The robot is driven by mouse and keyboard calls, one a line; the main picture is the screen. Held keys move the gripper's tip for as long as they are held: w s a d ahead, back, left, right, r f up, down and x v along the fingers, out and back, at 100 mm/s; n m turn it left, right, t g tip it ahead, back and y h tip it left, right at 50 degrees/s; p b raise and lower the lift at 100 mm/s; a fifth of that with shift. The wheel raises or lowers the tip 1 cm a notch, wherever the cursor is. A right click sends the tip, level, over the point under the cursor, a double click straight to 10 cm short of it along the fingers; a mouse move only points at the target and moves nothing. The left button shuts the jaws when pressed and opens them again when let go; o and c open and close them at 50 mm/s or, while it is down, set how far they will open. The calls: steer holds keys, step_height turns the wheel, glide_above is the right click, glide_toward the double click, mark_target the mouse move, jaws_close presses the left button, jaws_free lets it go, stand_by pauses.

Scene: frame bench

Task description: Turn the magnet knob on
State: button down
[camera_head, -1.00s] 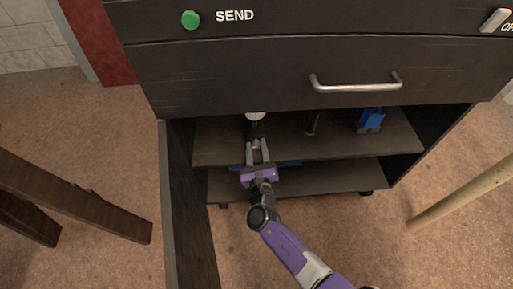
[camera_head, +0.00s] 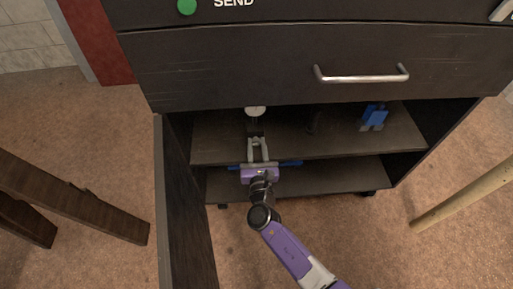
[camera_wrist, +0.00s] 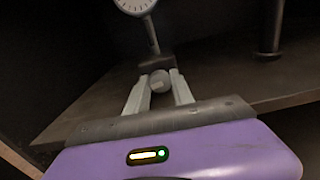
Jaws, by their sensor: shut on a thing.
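The magnet knob (camera_wrist: 160,80) is a small grey round knob on the front of a dark block-shaped base (camera_wrist: 157,63). My gripper (camera_wrist: 158,84) is shut on the knob, with one pale finger on each side of it. A rod rises from the base to a white dial gauge (camera_wrist: 135,4), cut off at the top of the wrist view. In the head view the base (camera_head: 255,128) stands on the upper shelf, under the drawer, with the dial (camera_head: 255,111) partly hidden. My gripper (camera_head: 258,143) reaches in from the front. The knob's marking cannot be read.
The shelf (camera_head: 330,143) also holds a dark upright post (camera_head: 314,122) and a blue object (camera_head: 374,117) at right. A drawer with a metal handle (camera_head: 362,78) is above. An open door (camera_head: 184,200) stands at left. Something blue (camera_head: 291,163) lies on the lower shelf.

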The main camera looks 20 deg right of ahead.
steer(key=shift+f+m+b, duration=0.1)
steer(key=shift+m+b, duration=0.45)
steer(key=shift+m, duration=0.25)
steer(key=c, duration=1.4)
jaws_free()
steer(key=shift+o, duration=0.2)
steer(key=p+v, duration=0.1)
steer(key=v, duration=0.6)
steer(key=shift+s, duration=0.35)
steer(key=shift+a, duration=0.1)
